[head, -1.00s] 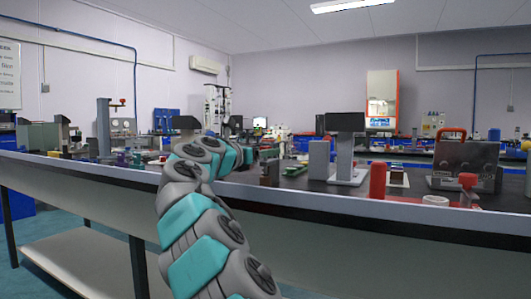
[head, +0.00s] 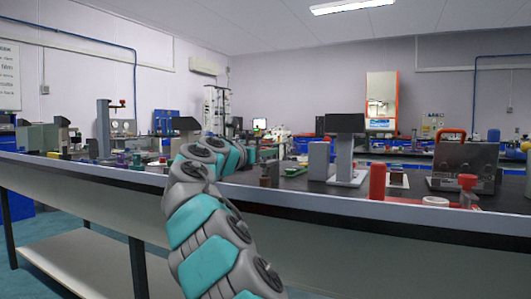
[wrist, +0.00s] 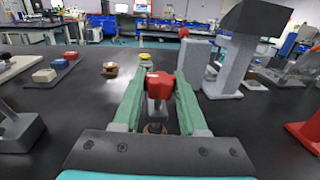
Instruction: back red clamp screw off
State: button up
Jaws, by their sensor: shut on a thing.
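In the wrist view, a red clamp screw head (wrist: 161,85) with a grey shank below it sits between the green fingers of my gripper (wrist: 160,92). The fingers are shut on it from both sides. A small brownish round part (wrist: 155,128) shows below the shank, partly hidden by the gripper body; I cannot tell whether the screw touches it. In the head view my gripper is hidden behind my own arm. A second red knob (wrist: 183,33) stands farther back in the wrist view.
A grey stand with a dark screen (wrist: 238,62) and a grey block (wrist: 193,58) stand ahead right. A red cylinder (head: 377,182) stands near the bench edge.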

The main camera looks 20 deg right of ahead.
grip_shut()
jog(key=shift+s+r+n+t+y+p, duration=0.15)
jog(key=shift+n+t+y+p, duration=0.2)
jog(key=shift+p, duration=0.7)
jog(key=n+t+y+p, duration=0.1)
jog(key=n+t+p, duration=0.1)
jog(key=p, duration=0.2)
jog(key=shift+t+y, duration=0.25)
jog(key=shift+y, duration=0.1)
jog(key=shift+n+t+y+p, duration=0.3)
jog(key=shift+t+p, duration=0.1)
jog(key=shift+p, duration=0.1)
